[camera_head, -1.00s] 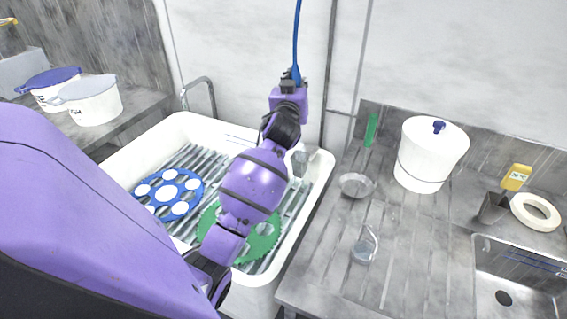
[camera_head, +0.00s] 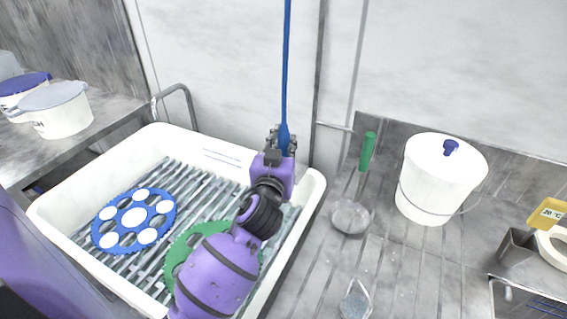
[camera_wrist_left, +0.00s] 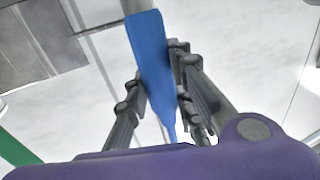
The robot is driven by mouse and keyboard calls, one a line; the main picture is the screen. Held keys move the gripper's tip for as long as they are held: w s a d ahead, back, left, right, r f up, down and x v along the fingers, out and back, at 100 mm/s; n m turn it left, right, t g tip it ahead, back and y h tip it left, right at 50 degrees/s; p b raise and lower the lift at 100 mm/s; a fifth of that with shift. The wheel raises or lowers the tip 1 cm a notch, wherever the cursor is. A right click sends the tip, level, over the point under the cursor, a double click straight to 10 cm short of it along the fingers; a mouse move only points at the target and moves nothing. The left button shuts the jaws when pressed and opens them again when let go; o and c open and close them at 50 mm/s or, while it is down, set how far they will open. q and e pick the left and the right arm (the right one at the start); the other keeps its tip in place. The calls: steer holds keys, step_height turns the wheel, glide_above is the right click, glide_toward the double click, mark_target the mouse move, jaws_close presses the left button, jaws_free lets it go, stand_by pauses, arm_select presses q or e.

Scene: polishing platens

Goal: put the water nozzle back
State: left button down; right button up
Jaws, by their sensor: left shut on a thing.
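The blue water nozzle (camera_head: 284,139) hangs on a long blue hose (camera_head: 286,60) that runs up out of the head view. My left gripper (camera_head: 281,138) is shut on the nozzle, above the back right rim of the white sink. In the left wrist view the nozzle (camera_wrist_left: 150,60) stands between the two dark fingers (camera_wrist_left: 155,88), its narrow tip toward the purple wrist. My right gripper is not in view.
The white sink (camera_head: 312,200) holds a slatted rack with a blue disc (camera_head: 133,217) and a green disc (camera_head: 185,250), partly hidden by my arm. A white lidded bucket (camera_head: 435,185) and a green-handled tool (camera_head: 367,151) stand right.

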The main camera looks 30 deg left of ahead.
arm_select(q)
steer(key=shift+w+f+b, duration=0.1)
steer(key=shift+f+b, duration=0.4)
steer(key=shift+f, duration=1.85)
steer(key=c, duration=1.5)
jaws_free()
steer(key=shift+r, duration=0.15)
steer(key=shift+r, duration=0.15)
steer(key=shift+v, duration=6)
